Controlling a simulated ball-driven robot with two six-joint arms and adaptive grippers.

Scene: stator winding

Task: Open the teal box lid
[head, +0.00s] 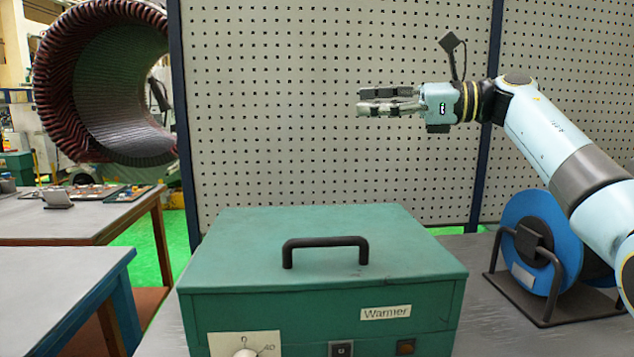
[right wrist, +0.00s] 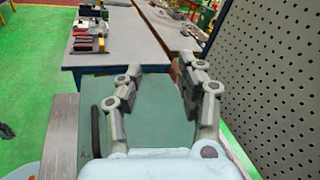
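The teal box (head: 320,315) stands on a grey table, with its lid (head: 240,240) shut. A black handle (head: 326,243) rises from the middle of the lid. A "Warmer" label (head: 386,313) is on the front. My right gripper (head: 362,100) is above and behind the box, apart from it, pointing left. In the right wrist view the fingers of the right gripper (right wrist: 160,75) are spread with nothing between them. The lid (right wrist: 150,115) shows below them, and the handle (right wrist: 96,130) is at their left. My left gripper is in neither view.
A grey perforated panel (head: 290,110) stands behind the box. A blue reel (head: 530,235) on a black stand is right of the box. A large wound stator (head: 60,95) is at the upper left. Other tables (head: 60,290) stand at the left. The space above the lid is clear.

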